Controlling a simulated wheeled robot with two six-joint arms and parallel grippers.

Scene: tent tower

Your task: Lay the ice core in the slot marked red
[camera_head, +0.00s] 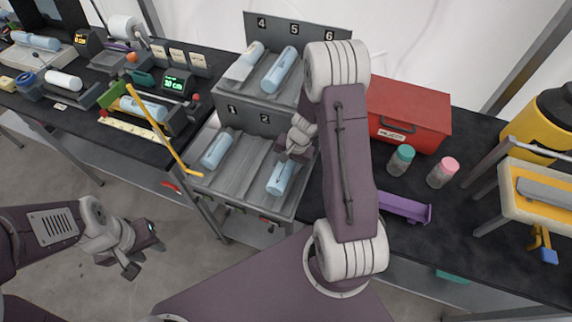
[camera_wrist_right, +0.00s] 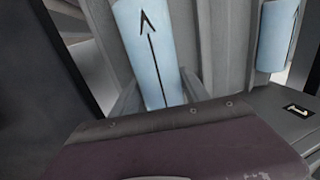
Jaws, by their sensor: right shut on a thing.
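My right gripper (camera_head: 293,153) is over the lower tier of the grey slotted rack (camera_head: 238,177). It is shut on a pale blue ice core (camera_head: 281,178), which lies low over the right part of that tier. In the right wrist view this ice core (camera_wrist_right: 146,50) shows a black arrow along its length. I cannot tell whether it touches the rack. Labels 1 and 2 show on the lower tier and 4, 5 and 6 on the upper; my right arm hides part of the rack. No red slot mark shows clearly. My left gripper (camera_head: 143,257) is open and empty, away from the rack.
Another core (camera_head: 216,150) lies in the lower tier, and two more (camera_head: 283,70) lie in the upper tier. A red toolbox (camera_head: 412,110) and two jars (camera_head: 401,160) stand to the right. A yellow bar (camera_head: 160,134) sticks out from the left bench.

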